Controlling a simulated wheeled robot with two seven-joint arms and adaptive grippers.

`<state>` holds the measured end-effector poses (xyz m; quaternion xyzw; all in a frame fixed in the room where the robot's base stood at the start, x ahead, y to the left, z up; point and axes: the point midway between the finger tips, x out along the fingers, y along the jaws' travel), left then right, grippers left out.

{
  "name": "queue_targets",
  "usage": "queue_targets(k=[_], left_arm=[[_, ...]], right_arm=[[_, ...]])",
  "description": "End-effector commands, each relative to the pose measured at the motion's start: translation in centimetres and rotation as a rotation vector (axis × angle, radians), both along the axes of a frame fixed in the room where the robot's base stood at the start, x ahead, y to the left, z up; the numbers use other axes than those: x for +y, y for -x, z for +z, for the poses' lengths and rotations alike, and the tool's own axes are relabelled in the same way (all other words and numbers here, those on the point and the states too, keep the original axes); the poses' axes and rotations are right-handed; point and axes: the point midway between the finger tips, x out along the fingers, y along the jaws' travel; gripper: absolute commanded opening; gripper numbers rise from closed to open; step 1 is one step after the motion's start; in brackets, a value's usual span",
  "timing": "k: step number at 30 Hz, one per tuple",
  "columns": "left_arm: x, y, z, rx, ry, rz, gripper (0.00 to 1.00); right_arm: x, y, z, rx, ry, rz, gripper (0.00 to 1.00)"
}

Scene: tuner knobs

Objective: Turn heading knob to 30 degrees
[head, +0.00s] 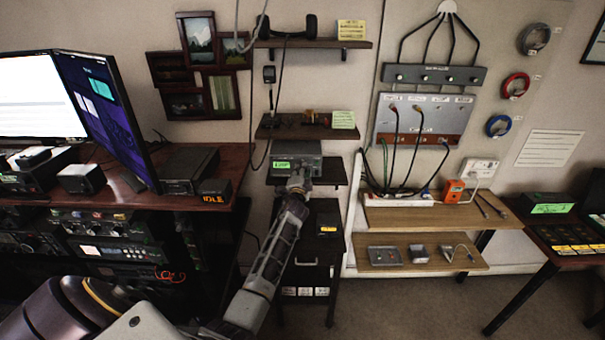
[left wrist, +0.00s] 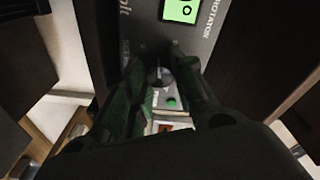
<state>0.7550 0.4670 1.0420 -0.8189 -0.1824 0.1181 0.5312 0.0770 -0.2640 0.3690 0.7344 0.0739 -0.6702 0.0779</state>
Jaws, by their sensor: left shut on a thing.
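The rotator control box (head: 312,150) is a dark grey unit with a lit green display, standing on a small shelf in the middle of the head view. In the left wrist view its front panel (left wrist: 203,42) shows the label "ROTATOR" and part of the green display (left wrist: 183,10). My left gripper (head: 298,178) reaches up to the box's front. In the left wrist view, the fingers of my left gripper (left wrist: 160,74) are closed around the round heading knob (left wrist: 158,76), which is mostly hidden between them. The knob's pointer and the full reading cannot be made out. My right gripper is not in view.
A green light (left wrist: 171,102) sits on the panel close to the fingers. A wooden shelf (head: 300,131) hangs just above the box. A desk with monitors and radios (head: 110,250) stands left. Wooden shelves with cables (head: 440,215) are right.

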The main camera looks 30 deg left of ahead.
Motion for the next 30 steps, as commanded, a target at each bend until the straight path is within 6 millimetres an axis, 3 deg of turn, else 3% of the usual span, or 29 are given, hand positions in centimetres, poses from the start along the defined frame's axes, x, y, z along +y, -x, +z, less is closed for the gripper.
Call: queue_targets(k=[18, 30], left_arm=[[-0.1, 0.0, -0.2, -0.092, 0.149, -0.001, 0.02], [-0.1, 0.0, -0.1, -0.105, 0.173, -0.001, 0.02]], right_arm=[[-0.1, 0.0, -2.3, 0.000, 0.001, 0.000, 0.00], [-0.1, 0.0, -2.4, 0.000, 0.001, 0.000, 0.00]])
